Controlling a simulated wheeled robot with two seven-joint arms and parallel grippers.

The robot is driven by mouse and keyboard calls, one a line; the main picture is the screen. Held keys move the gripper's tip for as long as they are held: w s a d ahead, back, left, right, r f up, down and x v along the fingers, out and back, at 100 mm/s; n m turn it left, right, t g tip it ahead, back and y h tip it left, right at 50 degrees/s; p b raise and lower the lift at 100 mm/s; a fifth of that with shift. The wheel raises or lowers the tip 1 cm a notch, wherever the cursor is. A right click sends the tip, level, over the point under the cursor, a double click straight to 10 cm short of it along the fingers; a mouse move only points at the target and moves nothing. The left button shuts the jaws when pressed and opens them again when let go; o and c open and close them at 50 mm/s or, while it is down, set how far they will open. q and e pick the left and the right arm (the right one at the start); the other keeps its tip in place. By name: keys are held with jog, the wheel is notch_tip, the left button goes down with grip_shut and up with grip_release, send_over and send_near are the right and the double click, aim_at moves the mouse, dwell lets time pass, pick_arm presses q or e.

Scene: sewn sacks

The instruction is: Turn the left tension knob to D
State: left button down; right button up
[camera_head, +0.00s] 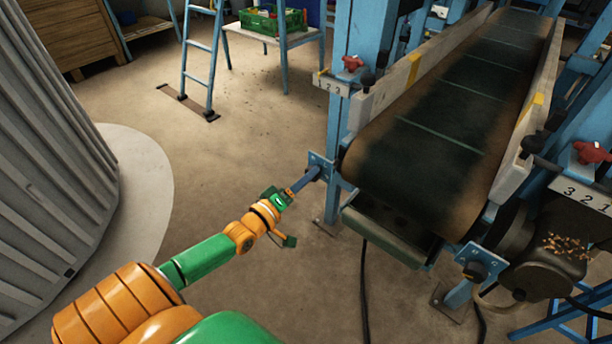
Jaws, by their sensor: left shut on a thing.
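The left tension knob (308,179) shows as a dark blue-grey piece at the blue plate (318,163) on the near left corner of the conveyor frame. My left gripper (290,192) reaches it from the lower left and is shut on its outer end. The fingers hide part of the knob. The marks on this plate are too small to read, so I cannot tell which letter the knob points to. My right gripper is not in view.
The conveyor belt (440,115) runs away from me. A second dark knob (475,270) sits on the near right corner. Red knobs (353,63) and (591,153) stand above numbered plates. A motor (556,247) is at right. A cable (364,290) hangs below.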

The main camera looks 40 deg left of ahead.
pick_arm(q)
jog(key=m+p, duration=0.3)
jog(key=m, duration=2.1)
jog(key=shift+m, duration=0.3)
dwell(0.4)
jog(key=shift+c, duration=1.7)
grip_release()
jog(key=s, duration=0.7)
jog(key=shift+a+p, duration=0.25)
jog(key=shift+p, duration=0.1)
jog(key=shift+f, duration=0.1)
